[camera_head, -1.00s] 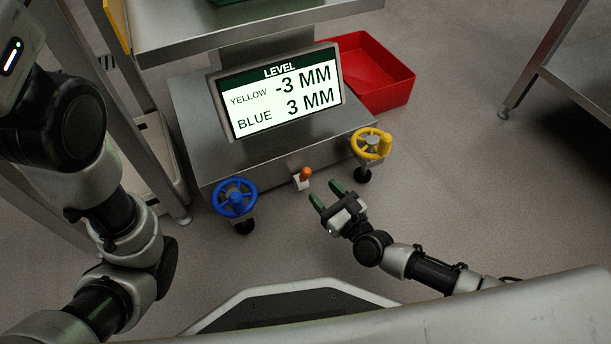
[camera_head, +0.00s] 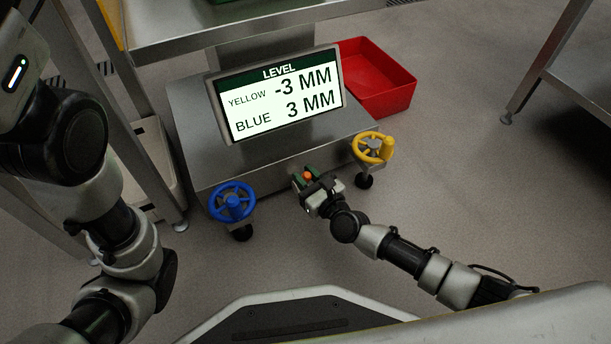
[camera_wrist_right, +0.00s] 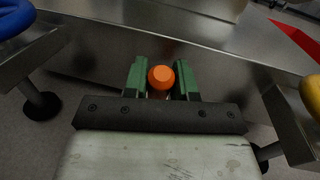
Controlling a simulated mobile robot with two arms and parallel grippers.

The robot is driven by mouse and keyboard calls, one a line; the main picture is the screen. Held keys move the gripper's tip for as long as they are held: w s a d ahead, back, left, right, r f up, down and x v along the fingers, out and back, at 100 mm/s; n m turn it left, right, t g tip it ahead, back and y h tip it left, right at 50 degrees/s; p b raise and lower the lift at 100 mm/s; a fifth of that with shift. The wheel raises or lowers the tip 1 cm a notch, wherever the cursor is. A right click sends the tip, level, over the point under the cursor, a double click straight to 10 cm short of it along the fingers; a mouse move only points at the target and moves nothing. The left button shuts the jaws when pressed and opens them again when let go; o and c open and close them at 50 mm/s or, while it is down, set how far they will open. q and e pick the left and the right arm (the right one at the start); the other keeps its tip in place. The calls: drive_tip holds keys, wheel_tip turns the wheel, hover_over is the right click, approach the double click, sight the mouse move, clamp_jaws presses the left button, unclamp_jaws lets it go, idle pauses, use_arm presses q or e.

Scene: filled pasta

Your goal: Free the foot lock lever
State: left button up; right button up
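The foot lock lever has an orange knob (camera_head: 308,175) and sits low on the front of the steel machine (camera_head: 270,165), between the two handwheels. My right gripper (camera_head: 306,174) is at the lever, with one green finger on each side of the knob. In the right wrist view the orange knob (camera_wrist_right: 161,77) shows between the green fingers (camera_wrist_right: 160,82), which stand apart with small or no visible gaps to it; contact is unclear. The lever's stem is mostly hidden. My left arm is at the left of the head view; its gripper is out of frame.
A blue handwheel (camera_head: 232,202) is left of the lever and a yellow handwheel (camera_head: 373,149) is right of it. The screen (camera_head: 278,95) reads yellow -3 mm, blue 3 mm. A red bin (camera_head: 378,80) stands behind at right. Floor in front is clear.

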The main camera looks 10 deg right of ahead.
clamp_jaws()
drive_tip(key=shift+s+d+f+t+y, duration=0.25)
drive_tip(key=shift+s+t+y, duration=0.05)
drive_tip(key=shift+t, duration=0.2)
drive_tip(key=shift+s+d+f+n+t+y, duration=0.15)
drive_tip(key=shift+s+f+n+t+y, duration=0.15)
drive_tip(key=shift+s+t+y, duration=0.3)
drive_tip(key=shift+s+d+f+n+t+y, duration=0.1)
drive_tip(key=shift+s+f+n+t+y, duration=0.2)
drive_tip(key=shift+t, duration=0.4)
drive_tip(key=shift+s, duration=0.1)
drive_tip(key=o, duration=0.5)
unclamp_jaws()
